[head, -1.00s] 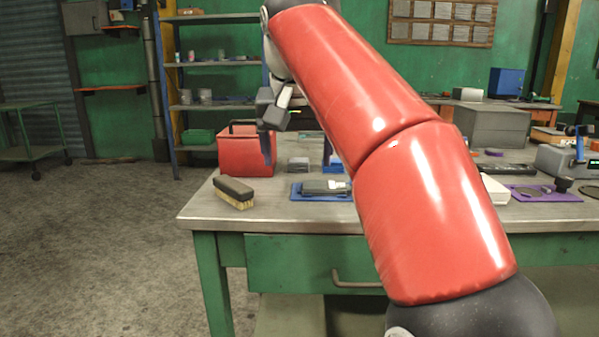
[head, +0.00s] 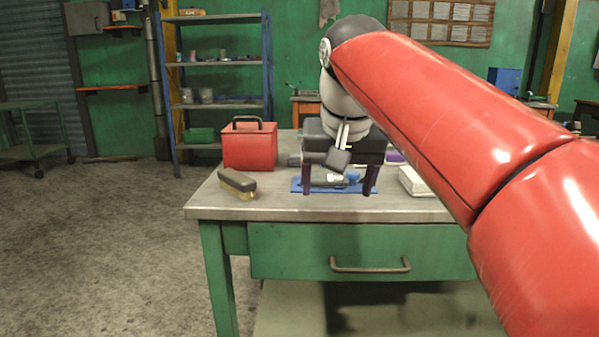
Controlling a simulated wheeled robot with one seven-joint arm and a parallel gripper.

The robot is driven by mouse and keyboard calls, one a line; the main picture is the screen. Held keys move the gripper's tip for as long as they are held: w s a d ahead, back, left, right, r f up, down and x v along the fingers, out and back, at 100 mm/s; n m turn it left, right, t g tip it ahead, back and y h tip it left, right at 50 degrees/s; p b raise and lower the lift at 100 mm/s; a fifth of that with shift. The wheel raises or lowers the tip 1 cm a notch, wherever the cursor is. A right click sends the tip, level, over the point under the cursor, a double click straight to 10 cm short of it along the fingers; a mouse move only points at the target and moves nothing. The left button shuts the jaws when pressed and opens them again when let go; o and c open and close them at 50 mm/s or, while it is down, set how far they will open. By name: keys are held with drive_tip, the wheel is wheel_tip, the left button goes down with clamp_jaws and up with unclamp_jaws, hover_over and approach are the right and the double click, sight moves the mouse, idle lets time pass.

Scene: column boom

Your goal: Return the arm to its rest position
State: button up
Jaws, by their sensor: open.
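My red arm reaches from the lower right up to its grey wrist. My gripper (head: 338,183) hangs from it, pointing down over the workbench (head: 300,207). Its two dark fingers are wide apart, left and right, and I see nothing held between them. I cannot tell how high the fingertips are above the mat.
A red box with a handle (head: 249,147) stands left of the gripper. A brush (head: 238,184) lies near the bench's left edge. A white box (head: 412,181) is to the right, partly behind my arm. A shelf rack (head: 220,103) stands behind.

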drive_tip(key=s+d+f, duration=0.4)
drive_tip(key=s+f, duration=0.5)
drive_tip(key=f, duration=0.3)
drive_tip(key=s+d+f+t, duration=0.1)
drive_tip(key=s+d+f, duration=0.4)
drive_tip(key=s+f, duration=0.4)
wheel_tip(320, 180, down, 3)
drive_tip(key=shift+d+f, duration=0.15)
drive_tip(key=shift+d, duration=0.05)
drive_tip(key=shift+s, duration=0.1)
